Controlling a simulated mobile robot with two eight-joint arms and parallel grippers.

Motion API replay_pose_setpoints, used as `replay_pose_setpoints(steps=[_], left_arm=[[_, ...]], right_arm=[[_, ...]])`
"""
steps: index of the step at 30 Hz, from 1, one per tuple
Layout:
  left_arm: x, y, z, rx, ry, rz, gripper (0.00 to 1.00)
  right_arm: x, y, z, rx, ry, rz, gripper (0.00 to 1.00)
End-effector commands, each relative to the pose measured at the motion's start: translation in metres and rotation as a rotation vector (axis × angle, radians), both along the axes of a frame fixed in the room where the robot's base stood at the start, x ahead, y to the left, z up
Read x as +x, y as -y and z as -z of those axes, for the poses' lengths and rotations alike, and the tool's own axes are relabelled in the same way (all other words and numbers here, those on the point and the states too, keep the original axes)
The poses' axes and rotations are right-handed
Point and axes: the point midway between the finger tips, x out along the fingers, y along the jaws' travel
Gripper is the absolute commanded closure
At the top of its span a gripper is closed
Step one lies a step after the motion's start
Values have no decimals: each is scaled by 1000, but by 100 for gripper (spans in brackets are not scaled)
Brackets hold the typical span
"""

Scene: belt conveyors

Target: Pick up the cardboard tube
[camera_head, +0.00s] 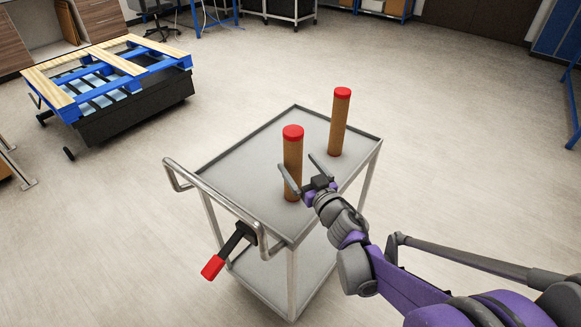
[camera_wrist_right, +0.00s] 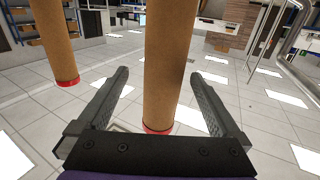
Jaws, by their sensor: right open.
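Two brown cardboard tubes with red ends stand upright on the top shelf of a grey cart (camera_head: 243,163). The nearer cardboard tube (camera_head: 292,150) is between the two fingers of my right gripper (camera_head: 296,162). In the right wrist view this tube (camera_wrist_right: 167,60) rises between the open fingers of the gripper (camera_wrist_right: 158,76), with a visible gap on each side. The farther cardboard tube (camera_head: 339,122) stands behind and to the right; it also shows in the right wrist view (camera_wrist_right: 55,40) outside the left-hand finger. My left gripper is out of view.
The cart has a rail handle (camera_head: 178,180) at the left and a lower shelf (camera_head: 268,282). A black and red part (camera_head: 213,267) sticks out at its near left side. A blue and wooden pallet (camera_head: 105,72) rests on a dark base at the far left. Floor around the cart is clear.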

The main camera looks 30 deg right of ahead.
Motion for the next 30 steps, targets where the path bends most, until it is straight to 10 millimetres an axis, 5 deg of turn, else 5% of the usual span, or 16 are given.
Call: replay_pose_setpoints(steps=[15, 23, 30], left_arm=[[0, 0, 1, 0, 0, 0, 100], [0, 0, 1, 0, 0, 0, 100], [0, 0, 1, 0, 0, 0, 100]], right_arm=[[58, -1, -1, 0, -1, 1, 0], [60, 0, -1, -1, -1, 2, 0], [60, 0, -1, -1, -1, 2, 41]])
